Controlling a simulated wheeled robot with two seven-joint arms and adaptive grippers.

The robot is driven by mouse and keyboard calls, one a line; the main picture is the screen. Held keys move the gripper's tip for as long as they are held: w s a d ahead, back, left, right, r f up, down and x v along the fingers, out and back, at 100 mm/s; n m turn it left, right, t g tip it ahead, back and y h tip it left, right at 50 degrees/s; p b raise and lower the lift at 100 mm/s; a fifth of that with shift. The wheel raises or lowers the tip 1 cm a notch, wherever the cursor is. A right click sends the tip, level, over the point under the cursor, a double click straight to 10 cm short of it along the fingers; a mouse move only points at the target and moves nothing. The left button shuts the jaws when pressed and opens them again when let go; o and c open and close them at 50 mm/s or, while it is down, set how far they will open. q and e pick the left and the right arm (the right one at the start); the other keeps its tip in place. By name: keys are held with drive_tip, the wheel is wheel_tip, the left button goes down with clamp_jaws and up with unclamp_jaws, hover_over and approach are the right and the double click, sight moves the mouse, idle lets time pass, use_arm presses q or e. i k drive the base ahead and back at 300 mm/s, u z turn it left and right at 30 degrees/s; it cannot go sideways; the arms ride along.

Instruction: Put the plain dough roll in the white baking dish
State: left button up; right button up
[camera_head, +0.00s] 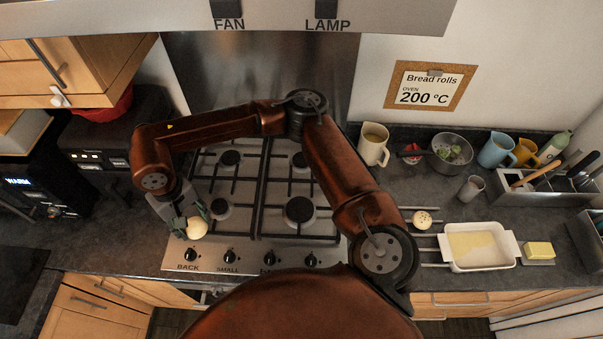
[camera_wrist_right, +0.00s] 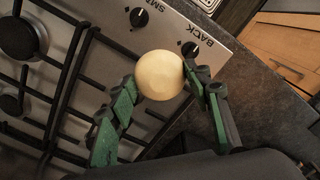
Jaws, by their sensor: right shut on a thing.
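The plain dough roll (camera_head: 197,228) is pale and round, above the front-left edge of the gas hob. My right gripper (camera_head: 191,222) is shut on it; in the right wrist view the dough roll (camera_wrist_right: 160,75) sits between the two green-padded fingers. I cannot tell whether it touches the hob. The white baking dish (camera_head: 485,267) stands on the counter at the right, far from my right gripper, with a yellowish patch on its floor. My left gripper is not in view.
A speckled roll (camera_head: 422,219) lies on metal bars left of the dish. Butter (camera_head: 540,249) sits right of it. A cream jug (camera_head: 373,144), a colander (camera_head: 453,147), a grey cup (camera_head: 471,188) and a utensil holder (camera_head: 520,197) stand behind. My right arm spans the hob (camera_head: 237,256).

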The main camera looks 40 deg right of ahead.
sight(474, 250)
drive_tip(key=u, duration=1.3)
drive_tip(key=k, duration=2.3)
drive_tip(key=z, duration=1.25)
